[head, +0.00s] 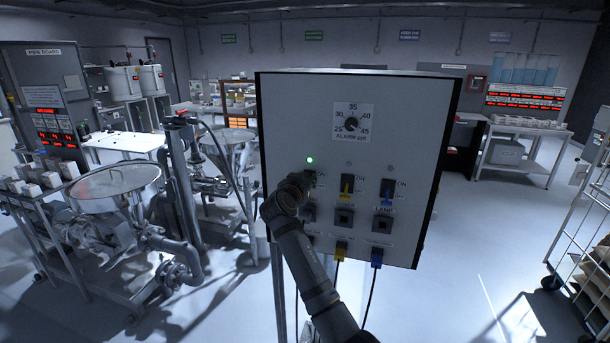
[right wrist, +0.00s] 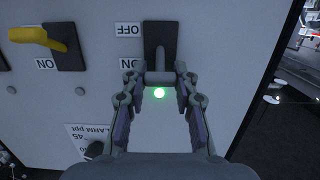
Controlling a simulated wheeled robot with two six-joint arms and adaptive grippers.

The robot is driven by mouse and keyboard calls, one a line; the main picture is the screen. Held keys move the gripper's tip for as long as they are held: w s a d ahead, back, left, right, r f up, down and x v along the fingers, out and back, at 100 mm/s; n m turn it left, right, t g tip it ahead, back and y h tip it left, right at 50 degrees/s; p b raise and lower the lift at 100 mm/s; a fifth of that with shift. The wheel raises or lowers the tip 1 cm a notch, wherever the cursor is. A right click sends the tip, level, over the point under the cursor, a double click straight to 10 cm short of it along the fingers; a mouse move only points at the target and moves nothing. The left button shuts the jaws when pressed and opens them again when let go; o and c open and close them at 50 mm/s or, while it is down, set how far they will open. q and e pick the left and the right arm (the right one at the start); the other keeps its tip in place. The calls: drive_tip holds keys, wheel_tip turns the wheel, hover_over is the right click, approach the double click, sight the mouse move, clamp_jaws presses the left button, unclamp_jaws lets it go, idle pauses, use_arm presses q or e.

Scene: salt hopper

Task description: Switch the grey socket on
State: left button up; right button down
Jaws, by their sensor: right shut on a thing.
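The switch panel (head: 355,120) stands upright in front of me. The left switch, the grey one, is mostly hidden behind my right gripper (head: 306,181) in the head view. In the right wrist view, which is upside down, the grey switch lever (right wrist: 160,58) tips toward its ON label. My right gripper (right wrist: 158,74) is shut on the lever's crossbar. The green lamp (head: 309,160) above this switch is lit, and it also glows in the right wrist view (right wrist: 159,93). The grey socket (head: 309,212) below is partly covered by my arm. My left gripper is not in view.
The yellow switch (head: 346,190) and blue switch (head: 386,193) sit to the right with levers down and dark lamps. An alarm dial (head: 351,124) is above. Yellow (head: 341,250) and blue (head: 377,256) plugs hang below. Machinery stands left of the panel.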

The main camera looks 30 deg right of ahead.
drive_tip(key=shift+d+r+y+p, duration=0.1)
drive_tip(key=shift+r+y+p, duration=0.2)
drive_tip(key=shift+r+p, duration=0.25)
drive_tip(key=shift+w+f+g+y, duration=0.1)
drive_tip(key=shift+f+g+y, duration=0.2)
drive_tip(key=shift+g+y, duration=0.1)
drive_tip(key=c, duration=1)
unclamp_jaws()
drive_tip(key=v, duration=1.2)
